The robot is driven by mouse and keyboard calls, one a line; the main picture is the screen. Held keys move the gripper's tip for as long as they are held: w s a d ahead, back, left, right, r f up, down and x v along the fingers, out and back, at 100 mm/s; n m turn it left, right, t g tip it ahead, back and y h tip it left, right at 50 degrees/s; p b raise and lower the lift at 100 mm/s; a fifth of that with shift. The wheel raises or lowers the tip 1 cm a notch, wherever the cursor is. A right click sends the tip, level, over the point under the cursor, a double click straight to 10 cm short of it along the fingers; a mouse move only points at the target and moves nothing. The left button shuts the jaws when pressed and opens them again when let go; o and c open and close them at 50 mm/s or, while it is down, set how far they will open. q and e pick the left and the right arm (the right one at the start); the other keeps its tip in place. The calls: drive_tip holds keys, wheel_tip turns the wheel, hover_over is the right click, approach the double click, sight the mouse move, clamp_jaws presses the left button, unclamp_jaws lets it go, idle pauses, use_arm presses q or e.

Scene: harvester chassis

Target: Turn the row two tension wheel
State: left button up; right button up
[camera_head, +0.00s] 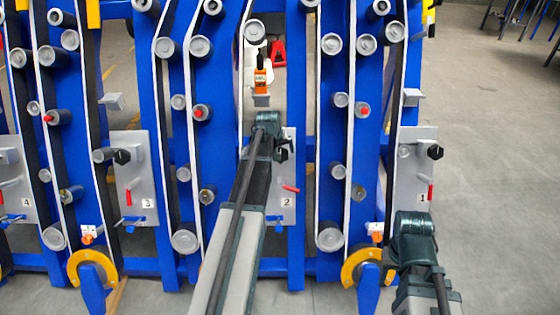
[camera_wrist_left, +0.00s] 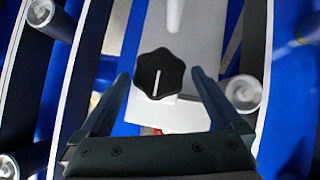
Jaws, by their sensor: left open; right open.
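The row two panel (camera_head: 287,212) is a grey plate marked 2 in the head view. Its black lobed tension wheel (camera_wrist_left: 160,73) shows in the left wrist view, with a light line on its face. In the head view my left gripper (camera_head: 268,125) is in front of the upper part of this panel and mostly hides the wheel. In the left wrist view my left gripper (camera_wrist_left: 162,84) is open, one finger on each side of the wheel, with visible gaps. My right gripper (camera_head: 414,228) is low in front of panel 1, seen from behind; its fingertips are hidden.
Panel 1 (camera_head: 410,180) and panel 3 (camera_head: 134,182) carry similar black knobs and red and blue handles. Blue uprights with rollers (camera_head: 331,44) and white-edged belts flank panel 2. Yellow curved guards (camera_head: 92,266) stand low in front. Open floor (camera_head: 500,190) lies at right.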

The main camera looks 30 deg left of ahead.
use_arm(q)
drive_tip(key=shift+w+f, duration=0.25)
drive_tip(key=shift+f, duration=0.3)
drive_tip(key=shift+r, duration=0.1)
drive_tip(key=shift+c, duration=0.3)
drive_tip(key=c, duration=1.3)
drive_tip(key=shift+o, duration=0.2)
